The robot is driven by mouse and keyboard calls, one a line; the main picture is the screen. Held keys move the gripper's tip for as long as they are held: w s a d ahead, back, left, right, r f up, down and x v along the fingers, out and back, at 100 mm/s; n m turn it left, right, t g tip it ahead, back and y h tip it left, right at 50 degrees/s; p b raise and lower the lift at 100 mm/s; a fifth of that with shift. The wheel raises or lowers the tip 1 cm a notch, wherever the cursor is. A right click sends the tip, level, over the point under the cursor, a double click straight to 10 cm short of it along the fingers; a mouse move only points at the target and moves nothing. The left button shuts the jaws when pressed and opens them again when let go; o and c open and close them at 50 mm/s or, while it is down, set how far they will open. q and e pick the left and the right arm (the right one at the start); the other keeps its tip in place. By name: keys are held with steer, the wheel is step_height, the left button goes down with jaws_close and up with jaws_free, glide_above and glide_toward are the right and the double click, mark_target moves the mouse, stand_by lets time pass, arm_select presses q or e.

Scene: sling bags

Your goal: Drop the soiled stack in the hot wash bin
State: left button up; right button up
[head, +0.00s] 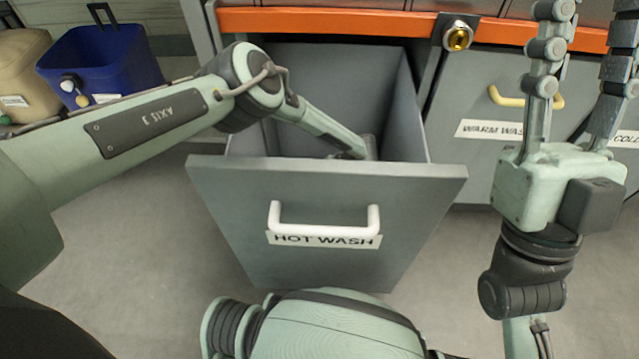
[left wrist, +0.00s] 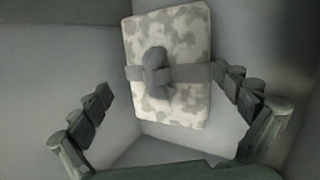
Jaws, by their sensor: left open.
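The hot wash bin (head: 325,245) is a grey pull-out drawer with a white handle and a HOT WASH label, pulled open in the head view. My left arm reaches down into it, and the drawer's front hides that gripper there. In the left wrist view my left gripper (left wrist: 168,85) is open. The soiled stack (left wrist: 185,32), blotchy white and grey with a knotted grey band, lies inside the bin beyond the fingers. A band end is close to the right-hand finger; I cannot tell if they touch. My right gripper (head: 585,25) is open, empty and pointing up.
Closed WARM WASH (head: 480,100) and COLD drawers stand to the right. An orange rail (head: 330,22) with a brass lock (head: 458,37) runs above. A blue container (head: 120,60) and a beige jug (head: 20,65) stand at the left. The floor around the drawer is clear.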

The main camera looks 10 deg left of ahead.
arm_select(q)
steer(key=p+v, duration=0.4)
steer(key=v, duration=0.9)
steer(key=shift+r, duration=0.15)
arm_select(e)
steer(key=w+a+f+g+h, duration=0.1)
steer(key=w+a+f+g, duration=0.2)
steer(key=w+f+g, duration=0.2)
step_height(320, 180, down, 2)
steer(key=g, duration=0.2)
steer(key=shift+w+a+n+g, duration=0.3)
steer(key=shift+a+g, duration=0.1)
arm_select(q)
steer(key=shift+a, duration=0.2)
